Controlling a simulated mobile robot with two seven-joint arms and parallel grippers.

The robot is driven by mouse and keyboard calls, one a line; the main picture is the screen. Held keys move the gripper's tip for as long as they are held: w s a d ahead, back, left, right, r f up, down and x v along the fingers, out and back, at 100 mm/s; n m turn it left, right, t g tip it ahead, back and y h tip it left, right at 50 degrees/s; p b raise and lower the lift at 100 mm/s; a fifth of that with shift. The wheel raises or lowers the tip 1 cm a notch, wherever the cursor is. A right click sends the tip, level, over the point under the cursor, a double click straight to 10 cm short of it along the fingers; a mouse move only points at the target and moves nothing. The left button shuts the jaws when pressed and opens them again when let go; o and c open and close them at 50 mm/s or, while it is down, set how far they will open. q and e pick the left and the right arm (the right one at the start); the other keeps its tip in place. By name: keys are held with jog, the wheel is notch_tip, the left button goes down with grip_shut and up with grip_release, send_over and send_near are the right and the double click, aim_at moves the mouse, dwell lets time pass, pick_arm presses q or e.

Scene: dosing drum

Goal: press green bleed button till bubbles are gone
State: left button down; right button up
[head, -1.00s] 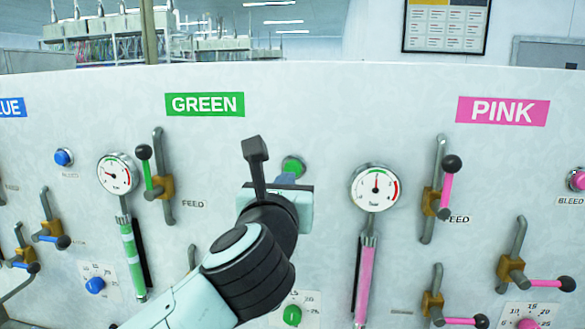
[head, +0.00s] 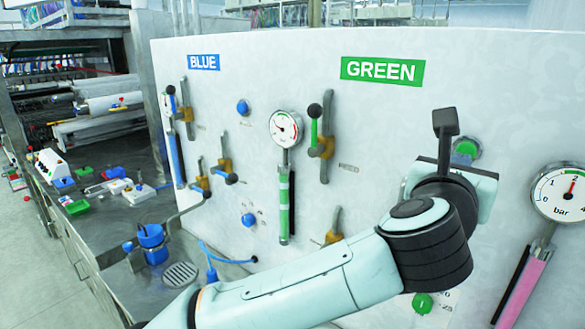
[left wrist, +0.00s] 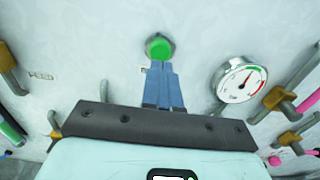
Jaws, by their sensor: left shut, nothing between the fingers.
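The green bleed button (head: 466,150) is a round green cap in a metal ring on the pale panel, under the GREEN sign (head: 382,71). It also shows in the left wrist view (left wrist: 160,47). My left gripper (left wrist: 161,68) is shut with nothing between its blue fingers. Its tips are at the lower edge of the button in the wrist view; whether they touch it I cannot tell. In the head view my wrist hides the fingers. The green sight tube (head: 284,205) shows green with paler bands. My right gripper is out of view.
A gauge (head: 286,128) and green-handled valve (head: 320,130) are left of my arm. A pink-tube gauge (head: 567,193) is at right. A green dial knob (head: 423,303) sits below my wrist. The blue section and a cluttered metal bench (head: 125,240) are at far left.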

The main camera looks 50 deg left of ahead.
pick_arm(q)
jog(key=shift+w, duration=0.2)
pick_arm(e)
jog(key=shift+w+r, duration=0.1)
pick_arm(q)
jog(key=shift+p+x, duration=0.7)
jog(key=shift+x, duration=1.45)
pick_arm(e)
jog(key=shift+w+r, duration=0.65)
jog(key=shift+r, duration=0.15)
pick_arm(q)
jog(key=shift+s, duration=0.1)
jog(key=shift+b+v, duration=0.3)
jog(key=shift+v, duration=0.55)
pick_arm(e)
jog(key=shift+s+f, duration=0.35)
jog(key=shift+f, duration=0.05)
pick_arm(q)
jog(key=shift+a, duration=0.1)
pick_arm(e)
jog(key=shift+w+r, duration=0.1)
